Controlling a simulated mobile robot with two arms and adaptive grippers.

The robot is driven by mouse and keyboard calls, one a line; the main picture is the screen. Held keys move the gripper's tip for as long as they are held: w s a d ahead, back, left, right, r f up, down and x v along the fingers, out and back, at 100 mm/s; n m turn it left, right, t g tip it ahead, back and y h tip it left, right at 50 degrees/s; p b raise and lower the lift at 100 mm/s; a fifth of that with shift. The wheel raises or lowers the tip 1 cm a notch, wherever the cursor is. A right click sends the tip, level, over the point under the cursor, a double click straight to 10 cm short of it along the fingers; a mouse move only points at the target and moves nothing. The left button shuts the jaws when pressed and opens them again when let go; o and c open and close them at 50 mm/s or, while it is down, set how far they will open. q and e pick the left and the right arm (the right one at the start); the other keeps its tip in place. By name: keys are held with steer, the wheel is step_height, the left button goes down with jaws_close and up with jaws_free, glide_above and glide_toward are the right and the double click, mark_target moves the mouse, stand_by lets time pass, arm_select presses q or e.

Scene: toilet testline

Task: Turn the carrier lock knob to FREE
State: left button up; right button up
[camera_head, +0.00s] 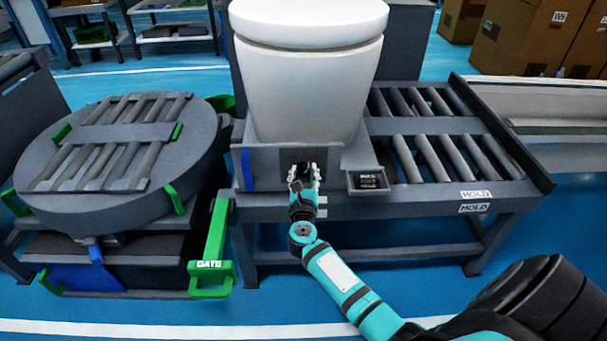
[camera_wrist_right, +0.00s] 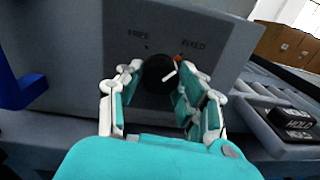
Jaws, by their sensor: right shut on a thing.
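The carrier lock knob (camera_wrist_right: 158,72) is a round black knob with a white pointer line, on the grey front face of the carrier (camera_head: 265,168). In the right wrist view the labels FREE (camera_wrist_right: 138,35) and FIXED (camera_wrist_right: 193,44) stand above it, left and right. The pointer line slants up to the right, toward the FIXED side. My right gripper (camera_wrist_right: 157,88) has its fingers on both sides of the knob and is shut on it. In the head view the right gripper (camera_head: 304,173) covers most of the knob. My left gripper is not in view.
A white toilet (camera_head: 308,75) stands on the carrier. A small tray (camera_head: 367,190) with a dark block sits right of the knob. A roller conveyor (camera_head: 455,150) labelled HOLD lies right. A round roller turntable (camera_head: 60,205) and a green GATE handle (camera_head: 213,245) are left.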

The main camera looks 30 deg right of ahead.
steer(key=shift+n, duration=0.3)
steer(key=n+p, duration=0.3)
steer(key=n, duration=0.3)
steer(key=shift+n, duration=0.3)
steer(key=n+p, duration=0.2)
steer(key=n, duration=0.5)
steer(key=shift+n+t+p, duration=0.3)
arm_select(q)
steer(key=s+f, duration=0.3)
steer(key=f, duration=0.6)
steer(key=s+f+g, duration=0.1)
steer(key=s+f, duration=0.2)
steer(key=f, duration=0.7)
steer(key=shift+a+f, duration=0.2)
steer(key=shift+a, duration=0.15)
arm_select(e)
steer(key=shift+n, duration=0.9)
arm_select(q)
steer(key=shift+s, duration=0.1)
arm_select(e)
steer(key=o, duration=1.2)
steer(key=shift+c, duration=0.2)
